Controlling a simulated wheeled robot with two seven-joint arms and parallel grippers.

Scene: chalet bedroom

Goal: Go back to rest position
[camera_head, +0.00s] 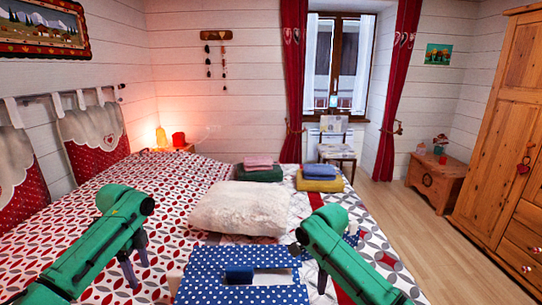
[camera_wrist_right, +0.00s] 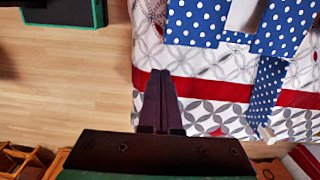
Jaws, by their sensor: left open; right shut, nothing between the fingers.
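My left gripper (camera_head: 135,268) points down over the patterned bed at the lower left of the head view, with its dark fingers apart and nothing visible between them. My right arm reaches in from the lower right of the head view, beside the blue polka-dot item; its fingers are partly hidden there. In the right wrist view my right gripper (camera_wrist_right: 159,82) is shut and empty, its dark fingers together above the edge of the bed cover.
The bed (camera_head: 85,220) fills the foreground. A blue polka-dot item (camera_head: 203,262) lies between my arms, with a white fluffy cushion (camera_head: 240,208) behind it. Folded cloths (camera_head: 320,184) lie farther back. Wooden floor (camera_head: 425,225) is clear right of the bed, before the wardrobe (camera_head: 510,140).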

